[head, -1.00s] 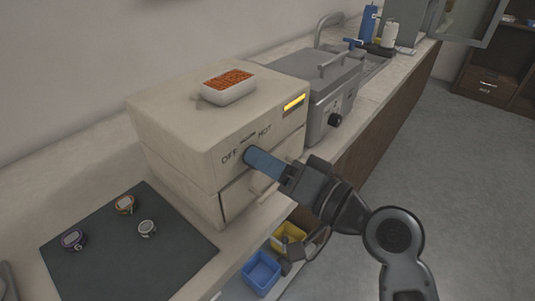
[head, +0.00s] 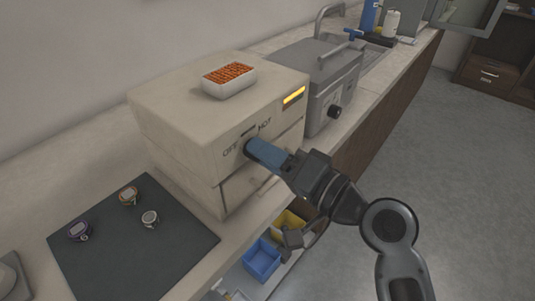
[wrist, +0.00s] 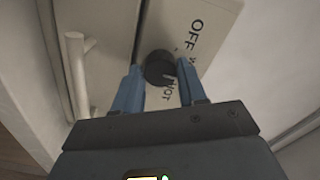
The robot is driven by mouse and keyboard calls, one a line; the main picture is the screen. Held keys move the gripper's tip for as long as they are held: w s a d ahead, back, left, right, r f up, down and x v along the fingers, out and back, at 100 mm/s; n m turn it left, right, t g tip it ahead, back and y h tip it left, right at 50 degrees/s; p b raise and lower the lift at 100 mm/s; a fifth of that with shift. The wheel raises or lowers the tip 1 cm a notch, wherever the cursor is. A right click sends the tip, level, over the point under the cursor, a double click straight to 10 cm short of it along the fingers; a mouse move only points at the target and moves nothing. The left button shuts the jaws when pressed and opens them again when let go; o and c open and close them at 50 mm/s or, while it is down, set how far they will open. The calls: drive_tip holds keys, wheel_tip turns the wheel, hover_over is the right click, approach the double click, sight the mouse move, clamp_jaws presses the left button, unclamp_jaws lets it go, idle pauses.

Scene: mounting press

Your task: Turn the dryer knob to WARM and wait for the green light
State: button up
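The dryer (head: 190,135) is a cream box on the counter with OFF and HOT printed on its front. A lit strip on it, the indicator light (head: 294,96), is amber-yellow. The dark round dryer knob (wrist: 160,68) shows in the wrist view between my blue fingers; in the head view my gripper hides most of it. A pale mark on its rim faces the HOT side; the WARM lettering is mostly hidden behind a finger. My gripper (wrist: 159,80) has a fingertip against each side of the knob and appears shut on it.
A white dish of orange beads (head: 229,80) stands on the dryer. A drawer handle (wrist: 78,75) lies beside my fingers. A grey machine with a black knob (head: 328,90) stands to the right. A dark mat (head: 130,255) holds several small round pieces. Blue and yellow bins (head: 262,260) sit below.

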drive_tip(key=o, duration=0.4)
drive_tip(key=shift+b+v, duration=0.75)
drive_tip(key=shift+v, duration=3.15)
drive_tip(key=s+d+f+m+t+h, duration=0.3)
drive_tip(key=s+d+f+h, duration=0.75)
drive_tip(key=s+f, duration=0.25)
drive_tip(key=s+d+r+n+h, duration=0.1)
drive_tip(key=s+d, duration=0.1)
drive_tip(key=s, duration=0.4)
drive_tip(key=s+d+r+n+h, duration=0.1)
drive_tip(key=s+r+n, duration=0.1)
drive_tip(key=s, duration=0.5)
drive_tip(key=s+d+r+n+h, duration=0.1)
drive_tip(key=s+d+r+n, duration=0.1)
drive_tip(key=s, duration=0.4)
drive_tip(key=shift+s+d+r+t+h, duration=0.25)
drive_tip(key=shift+d+t+h, duration=0.1)
drive_tip(key=shift+t, duration=0.05)
